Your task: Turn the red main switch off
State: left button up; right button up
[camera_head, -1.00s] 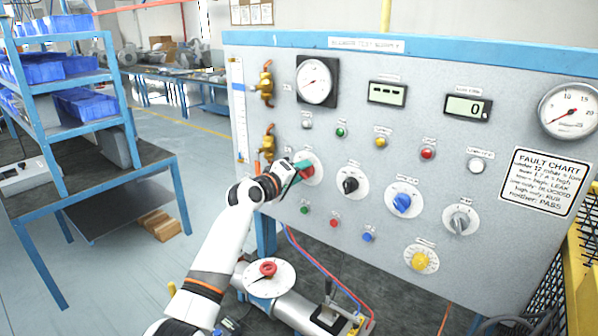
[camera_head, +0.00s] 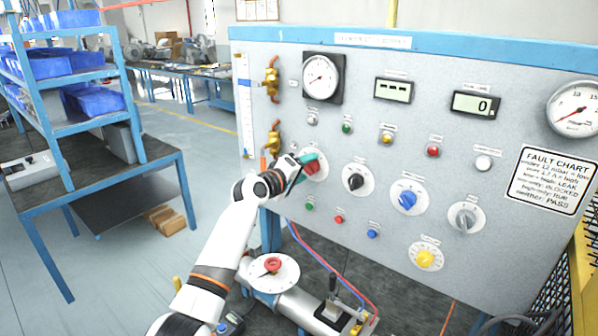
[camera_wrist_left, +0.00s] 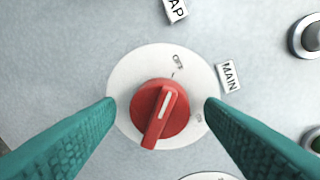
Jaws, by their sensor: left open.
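The red main switch (camera_head: 309,164) is a rotary knob on a round white plate, on the left part of the grey panel. In the left wrist view the red knob (camera_wrist_left: 160,113) sits between my two teal fingers, beside a "MAIN" label (camera_wrist_left: 229,77). Its white pointer line tilts toward the upper right of that picture, near a plate mark too small to read surely. My left gripper (camera_head: 306,167) is open, with a finger on each side of the knob and gaps between them and it. My right gripper is not in view.
Black (camera_head: 356,180), blue (camera_head: 407,199) and grey (camera_head: 464,217) knobs sit to the right on the panel (camera_head: 300,235). Brass valves (camera_head: 272,143) are at its left edge. A blue shelf rack (camera_head: 60,130) stands left.

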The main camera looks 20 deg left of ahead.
pick_arm(q)
jog(key=b+v, duration=0.3)
jog(key=v, duration=0.9)
